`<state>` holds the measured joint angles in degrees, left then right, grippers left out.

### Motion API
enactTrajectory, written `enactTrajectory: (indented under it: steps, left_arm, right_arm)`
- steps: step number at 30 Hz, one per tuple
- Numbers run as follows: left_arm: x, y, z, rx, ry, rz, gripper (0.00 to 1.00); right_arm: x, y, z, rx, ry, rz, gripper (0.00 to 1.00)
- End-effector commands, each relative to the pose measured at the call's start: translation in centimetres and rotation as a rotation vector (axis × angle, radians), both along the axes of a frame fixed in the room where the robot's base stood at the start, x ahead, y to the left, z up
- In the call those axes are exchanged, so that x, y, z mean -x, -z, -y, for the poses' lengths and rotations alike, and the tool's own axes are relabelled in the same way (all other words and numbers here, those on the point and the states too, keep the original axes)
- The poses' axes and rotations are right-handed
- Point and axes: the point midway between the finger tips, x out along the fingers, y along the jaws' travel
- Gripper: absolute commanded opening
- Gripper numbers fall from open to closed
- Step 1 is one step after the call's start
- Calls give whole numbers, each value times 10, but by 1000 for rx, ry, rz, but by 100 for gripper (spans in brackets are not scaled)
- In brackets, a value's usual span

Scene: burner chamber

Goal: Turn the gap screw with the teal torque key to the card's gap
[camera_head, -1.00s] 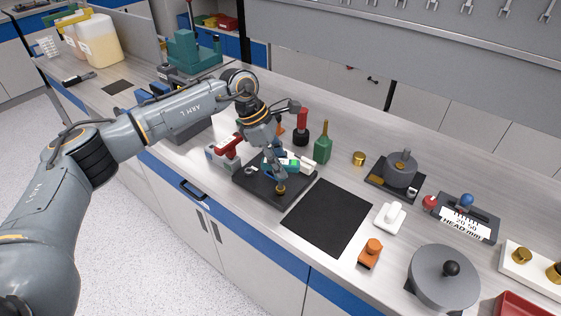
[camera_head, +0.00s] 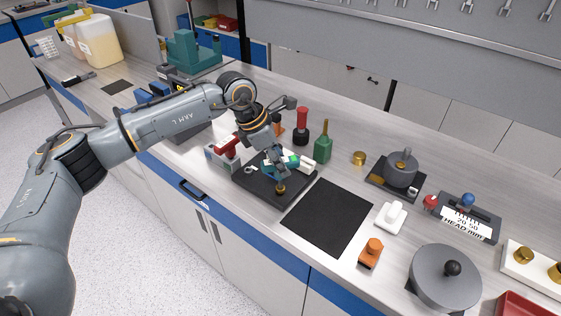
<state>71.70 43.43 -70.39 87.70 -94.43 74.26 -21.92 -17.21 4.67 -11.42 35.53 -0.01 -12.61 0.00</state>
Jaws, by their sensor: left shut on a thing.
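My left gripper (camera_head: 279,170) points down over a black base plate (camera_head: 254,188) and is shut on a teal tool (camera_head: 291,162), which looks like the torque key. The fingers partly cover the tool, and its tip is hidden. A small brass knob or screw (camera_head: 280,189) stands on the plate just in front of the fingers; I cannot tell if the key touches it or if it is the gap screw. A card (camera_head: 465,224) on a dark stand at the right shows "20 50" and "HEAD mm". My right gripper is out of view.
A red-handled grey device (camera_head: 222,153) is left of the plate. A green bottle-like item (camera_head: 323,147) and a red-topped black one (camera_head: 301,128) stand behind. A bare black mat (camera_head: 327,217) lies to the right. A white item (camera_head: 390,217) and an orange one (camera_head: 370,252) are beyond it.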

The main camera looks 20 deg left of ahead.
Motion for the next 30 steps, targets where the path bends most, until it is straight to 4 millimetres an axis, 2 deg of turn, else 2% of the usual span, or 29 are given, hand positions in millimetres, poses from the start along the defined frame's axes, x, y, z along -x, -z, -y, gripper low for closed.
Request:
enactTrajectory:
  steps: [5,13,25,30]
  left_arm:
    - [0,-1,0,0,-12,2,0]
    - [0,0,0,0,-154,3,0]
    - [0,-1,0,1,-180,1,0]
    - [0,1,0,0,-256,2,0]
  right_arm:
    - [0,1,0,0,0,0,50]
    - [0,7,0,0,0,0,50]
    - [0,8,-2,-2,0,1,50]
    - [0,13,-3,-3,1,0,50]
